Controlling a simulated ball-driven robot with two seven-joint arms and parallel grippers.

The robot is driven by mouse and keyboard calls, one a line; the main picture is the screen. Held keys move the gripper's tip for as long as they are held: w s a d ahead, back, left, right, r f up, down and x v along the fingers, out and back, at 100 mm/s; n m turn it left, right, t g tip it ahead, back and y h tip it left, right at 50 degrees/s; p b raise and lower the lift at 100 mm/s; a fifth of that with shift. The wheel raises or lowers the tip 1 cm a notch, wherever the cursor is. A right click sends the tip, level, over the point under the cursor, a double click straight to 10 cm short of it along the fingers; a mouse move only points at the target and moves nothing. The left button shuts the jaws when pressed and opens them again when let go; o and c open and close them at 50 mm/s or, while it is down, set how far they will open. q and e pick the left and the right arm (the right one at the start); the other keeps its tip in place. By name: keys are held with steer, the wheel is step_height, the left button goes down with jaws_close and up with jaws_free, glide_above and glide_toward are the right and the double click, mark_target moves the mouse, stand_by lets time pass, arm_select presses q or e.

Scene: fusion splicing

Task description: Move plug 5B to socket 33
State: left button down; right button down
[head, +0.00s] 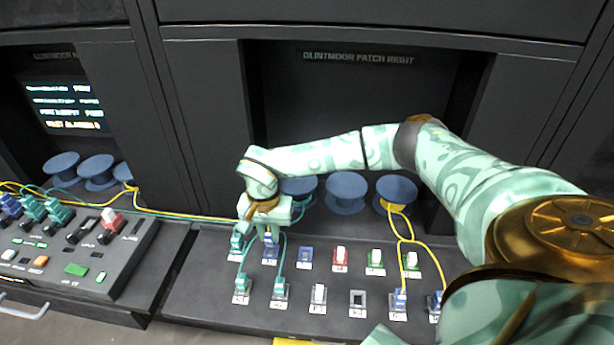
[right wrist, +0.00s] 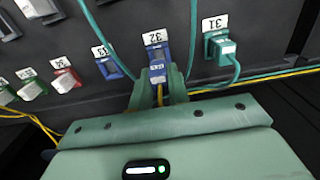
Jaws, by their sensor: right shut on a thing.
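My right gripper (head: 268,228) is over the left end of the right panel's back row. In the right wrist view its fingers (right wrist: 159,90) are shut on a blue plug (right wrist: 157,72) with a yellow cable. The plug's small label is too small to read surely. The plug is at socket 32 (right wrist: 155,45); I cannot tell whether it is fully seated. Socket 33 (right wrist: 110,66), blue-framed and empty, is beside it; it also shows in the head view (head: 305,258). My left gripper is not in view.
A teal plug (right wrist: 222,48) sits in socket 31 close beside the held plug. Teal and yellow cables run near the fingers. Red and green sockets with white plugs (head: 341,255) continue rightward. Blue spools (head: 346,192) stand behind. The front row (head: 319,296) holds several plugs.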

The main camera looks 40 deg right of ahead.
steer(key=shift+r+p, duration=1)
steer(key=shift+r, duration=0.3)
